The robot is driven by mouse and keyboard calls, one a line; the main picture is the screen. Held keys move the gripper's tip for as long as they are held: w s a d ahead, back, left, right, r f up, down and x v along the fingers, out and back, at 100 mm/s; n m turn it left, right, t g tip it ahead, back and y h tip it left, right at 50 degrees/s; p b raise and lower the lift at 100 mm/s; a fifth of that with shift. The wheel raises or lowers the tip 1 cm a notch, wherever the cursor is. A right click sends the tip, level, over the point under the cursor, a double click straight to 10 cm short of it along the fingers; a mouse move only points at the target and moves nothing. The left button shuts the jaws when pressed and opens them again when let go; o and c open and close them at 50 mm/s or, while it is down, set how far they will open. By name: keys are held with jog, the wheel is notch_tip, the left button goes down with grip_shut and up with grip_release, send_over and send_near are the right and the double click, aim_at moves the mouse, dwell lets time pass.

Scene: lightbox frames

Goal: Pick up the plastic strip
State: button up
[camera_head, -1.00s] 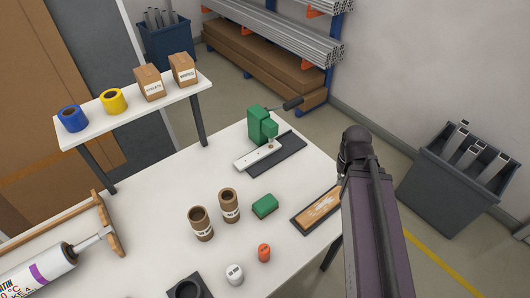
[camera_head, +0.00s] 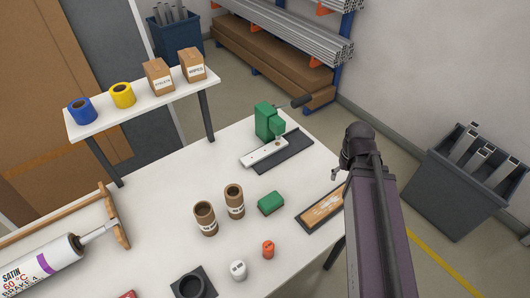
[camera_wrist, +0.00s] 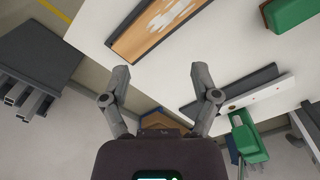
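A white strip with small dark marks, which looks like the plastic strip (camera_head: 264,153), lies on the white table at the foot of a green hand press (camera_head: 268,122). It is beside a dark flat base (camera_head: 286,154). In the wrist view the strip (camera_wrist: 262,92) is at the right, next to the dark base (camera_wrist: 225,91) and the green press (camera_wrist: 247,140). My gripper (camera_wrist: 160,76) is open and empty, its two fingers spread apart, to the left of the strip there.
A framed brown board (camera_head: 324,205) lies near the table's right edge, with a green block (camera_head: 271,202) left of it. Two brown cardboard tubes (camera_head: 205,219) stand further left. A raised shelf (camera_head: 145,110) stands behind. A grey bin (camera_head: 462,190) is at right.

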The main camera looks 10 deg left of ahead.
jog(key=w+a+n, duration=0.4)
jog(key=a+n, duration=0.4)
jog(key=a, duration=0.3)
jog(key=w+a+n, duration=0.5)
jog(key=a+n, duration=0.4)
jog(key=a, duration=0.3)
jog(key=w+a+n, duration=0.4)
jog(key=a+n, duration=0.4)
jog(key=a, duration=0.4)
jog(key=shift+w+f+n+b, duration=0.2)
jog(key=shift+f+n+b, duration=0.2)
jog(key=shift+f+b, duration=0.05)
jog(key=shift+a+f, duration=0.1)
jog(key=shift+f, duration=0.1)
jog(key=b, duration=0.9)
send_over(246, 162)
notch_tip(246, 162, down, 8)
jog(key=shift+f, duration=0.15)
